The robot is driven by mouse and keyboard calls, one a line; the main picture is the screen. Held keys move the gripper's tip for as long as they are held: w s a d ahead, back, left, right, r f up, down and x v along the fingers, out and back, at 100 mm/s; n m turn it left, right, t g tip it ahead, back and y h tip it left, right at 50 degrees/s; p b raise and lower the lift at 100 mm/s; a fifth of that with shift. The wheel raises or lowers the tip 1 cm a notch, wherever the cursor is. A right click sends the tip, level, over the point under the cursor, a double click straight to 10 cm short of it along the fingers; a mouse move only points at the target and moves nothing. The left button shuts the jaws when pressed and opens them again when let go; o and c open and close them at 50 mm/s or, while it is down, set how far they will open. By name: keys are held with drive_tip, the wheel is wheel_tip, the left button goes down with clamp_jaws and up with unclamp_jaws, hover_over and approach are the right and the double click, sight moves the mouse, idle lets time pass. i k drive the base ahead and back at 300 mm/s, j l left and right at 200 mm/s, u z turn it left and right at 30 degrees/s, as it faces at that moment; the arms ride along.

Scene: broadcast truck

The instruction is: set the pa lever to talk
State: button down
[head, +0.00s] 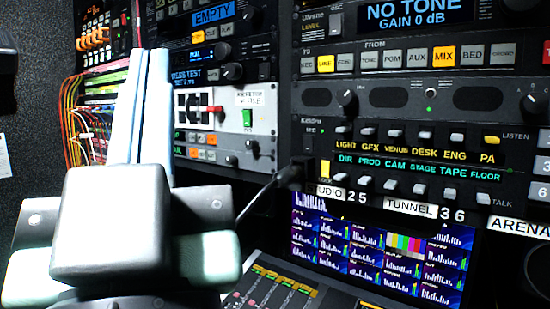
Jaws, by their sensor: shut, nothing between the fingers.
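The intercom panel (310,150) stands at the right in the head view. Its upper row of small levers is over the yellow labels. The PA lever (491,140) has a yellow tip and is the rightmost of that row, just above the label PA. The word LISTEN is right of the upper row, and TALK is right of the lower row. The lever's exact tilt is too small to tell. My arm (110,220) fills the lower left, well left of the panel. My gripper's fingers do not show.
A lower row of pale levers (390,186) is close under the upper one. A thin dark stalk (262,194) reaches up toward the panel's left end. Below are a monitor (330,245) and a sloping console (275,290). Cables (75,115) hang at the left.

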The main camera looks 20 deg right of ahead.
sight(492, 140)
drive_tip(key=z, duration=1.25)
